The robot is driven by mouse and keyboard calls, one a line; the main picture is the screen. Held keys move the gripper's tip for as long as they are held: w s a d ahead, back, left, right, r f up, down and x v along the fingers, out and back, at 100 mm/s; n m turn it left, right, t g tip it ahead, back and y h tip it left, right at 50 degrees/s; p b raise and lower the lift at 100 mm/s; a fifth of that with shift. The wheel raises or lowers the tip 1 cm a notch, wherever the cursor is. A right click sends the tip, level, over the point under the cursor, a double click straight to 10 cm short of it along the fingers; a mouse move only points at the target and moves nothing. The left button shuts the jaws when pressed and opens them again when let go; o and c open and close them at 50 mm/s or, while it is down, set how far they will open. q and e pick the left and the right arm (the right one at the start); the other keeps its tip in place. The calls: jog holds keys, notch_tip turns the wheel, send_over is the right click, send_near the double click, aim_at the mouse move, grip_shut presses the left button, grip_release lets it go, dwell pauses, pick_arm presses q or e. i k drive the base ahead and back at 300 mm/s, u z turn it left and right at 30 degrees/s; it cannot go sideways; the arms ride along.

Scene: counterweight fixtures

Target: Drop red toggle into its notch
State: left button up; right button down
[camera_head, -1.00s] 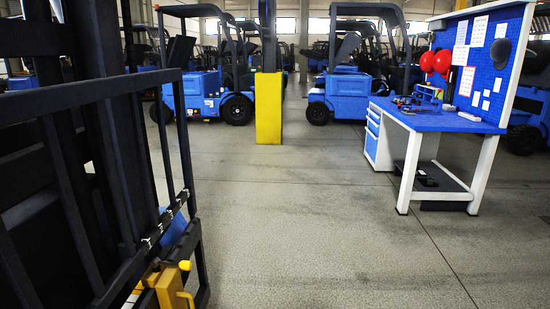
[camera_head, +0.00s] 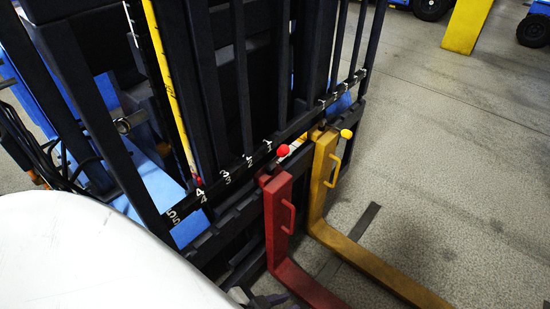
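The red toggle (camera_head: 284,150) is a small round red knob at the top of the red fork (camera_head: 276,215), beside the numbered bar of the black carriage. Its lower part and the notch under it are too small to make out. White numbers (camera_head: 225,175) run along the bar (camera_head: 240,167). My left gripper (camera_head: 257,298) shows only in small part at the bottom edge, beyond my white arm and below the red toggle, apart from it. Whether its fingers are open is not clear. My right gripper is not in view.
A yellow fork (camera_head: 322,180) with a yellow knob (camera_head: 346,133) hangs right of the red one. Both forks reach toward the lower right. Upright black bars (camera_head: 240,75) rise behind the carriage. A yellow post (camera_head: 466,25) stands at the back.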

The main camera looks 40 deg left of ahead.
aim_at(284, 150)
jog(key=z, duration=0.05)
jog(key=k, duration=0.35)
jog(key=u, duration=0.95)
jog(key=i, duration=0.5)
jog(key=u, duration=0.2)
jog(key=k, duration=0.6)
jog(key=z, duration=0.6)
jog(key=i, duration=0.45)
jog(key=u, duration=0.1)
